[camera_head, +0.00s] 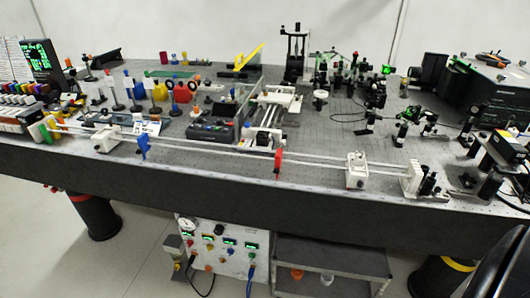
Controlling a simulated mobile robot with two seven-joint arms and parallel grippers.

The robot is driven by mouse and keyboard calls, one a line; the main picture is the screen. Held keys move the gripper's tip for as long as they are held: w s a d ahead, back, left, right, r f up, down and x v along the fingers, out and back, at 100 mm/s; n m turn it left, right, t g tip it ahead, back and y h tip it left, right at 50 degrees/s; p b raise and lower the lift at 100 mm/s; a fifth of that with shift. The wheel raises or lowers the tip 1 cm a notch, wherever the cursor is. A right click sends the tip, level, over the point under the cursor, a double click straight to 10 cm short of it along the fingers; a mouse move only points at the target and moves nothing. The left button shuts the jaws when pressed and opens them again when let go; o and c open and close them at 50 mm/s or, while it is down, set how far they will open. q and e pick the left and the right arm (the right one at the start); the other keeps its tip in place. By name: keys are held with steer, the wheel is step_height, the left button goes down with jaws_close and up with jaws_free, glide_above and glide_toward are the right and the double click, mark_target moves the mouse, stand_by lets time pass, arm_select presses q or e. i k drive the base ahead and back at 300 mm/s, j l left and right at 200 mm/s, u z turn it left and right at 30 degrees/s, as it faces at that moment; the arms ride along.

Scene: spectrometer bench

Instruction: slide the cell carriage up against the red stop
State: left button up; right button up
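A pair of thin rails (315,162) runs along the front of the bench, from the left end to a white end mount (412,180) at the right. A red stop (278,163) stands upright on the rails near their middle. A white carriage (357,170) sits on the rails to the right of the red stop, with a clear gap between them. Another white block (105,139) sits on the rails at the left, with a blue upright piece (143,146) just to its right. I cannot tell which white block is the cell carriage. Neither gripper shows.
A black box (487,95) stands at the right. The bench's front edge runs close below the rails. A control panel (222,242) stands below.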

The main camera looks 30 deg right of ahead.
mark_target(357, 163)
steer(key=z, duration=1.8)
